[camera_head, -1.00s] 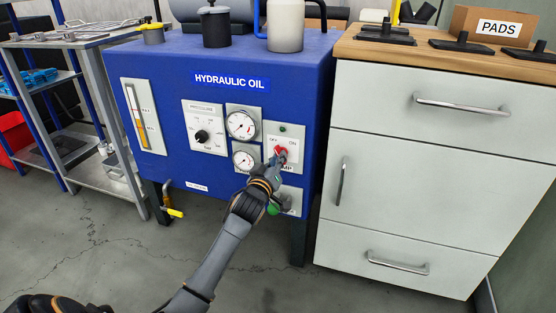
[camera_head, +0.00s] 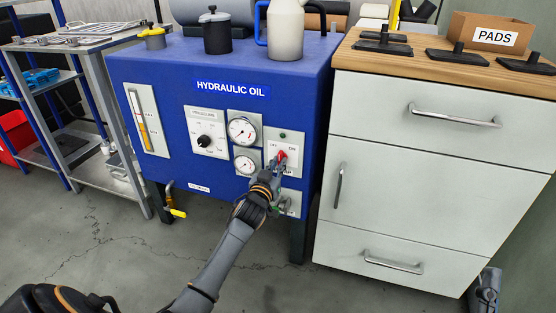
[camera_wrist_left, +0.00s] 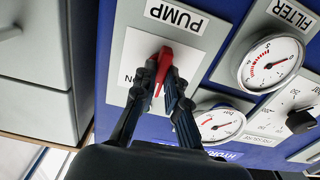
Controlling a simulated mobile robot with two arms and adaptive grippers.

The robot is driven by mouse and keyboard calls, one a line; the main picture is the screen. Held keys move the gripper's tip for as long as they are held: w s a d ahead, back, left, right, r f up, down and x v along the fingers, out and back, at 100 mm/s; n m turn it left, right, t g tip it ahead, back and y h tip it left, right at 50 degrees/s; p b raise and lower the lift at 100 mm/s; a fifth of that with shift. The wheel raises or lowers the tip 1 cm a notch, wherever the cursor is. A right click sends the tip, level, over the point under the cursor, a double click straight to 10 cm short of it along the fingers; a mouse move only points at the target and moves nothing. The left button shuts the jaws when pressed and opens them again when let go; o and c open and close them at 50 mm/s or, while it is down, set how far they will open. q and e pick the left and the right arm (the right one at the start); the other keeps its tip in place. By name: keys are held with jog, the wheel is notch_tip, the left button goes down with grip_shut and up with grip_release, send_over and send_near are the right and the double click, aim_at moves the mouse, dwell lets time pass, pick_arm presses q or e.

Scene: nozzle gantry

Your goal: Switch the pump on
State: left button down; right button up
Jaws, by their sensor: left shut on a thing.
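The pump switch is a red handle (camera_head: 282,155) on a light plate (camera_head: 270,142) at the right of the blue oil tank's front. It also shows upside down in the left wrist view (camera_wrist_left: 165,54), above the ON mark's level and beside it. My left gripper (camera_head: 276,166) is shut on the red handle, with one dark finger on each side in the wrist view (camera_wrist_left: 162,88). The handle stands nearly upright, leaning slightly toward ON. The OFF mark is hidden by a finger in the wrist view. My right gripper's fingers cannot be made out.
The blue tank (camera_head: 222,70) carries two round gauges (camera_head: 242,131) and a black pressure knob (camera_head: 204,142) left of the switch. A yellow-handled valve (camera_head: 178,213) sticks out below. A light cabinet (camera_head: 400,195) stands close on the right. Bare floor lies in front.

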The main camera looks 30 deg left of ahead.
pick_arm(q)
jog(key=m+p, duration=0.2)
jog(key=m, duration=0.2)
jog(key=shift+m, duration=1.1)
pick_arm(e)
jog(key=w+f+g+h, duration=0.2)
jog(key=f+g, duration=0.5)
jog(key=f, duration=0.4)
jog(key=shift+w+d+h, duration=0.3)
jog(key=shift+w+d, duration=0.05)
jog(key=shift+w, duration=0.3)
pick_arm(q)
jog(key=c, duration=1.4)
grip_release()
jog(key=shift+s, duration=0.1)
jog(key=v, duration=1.2)
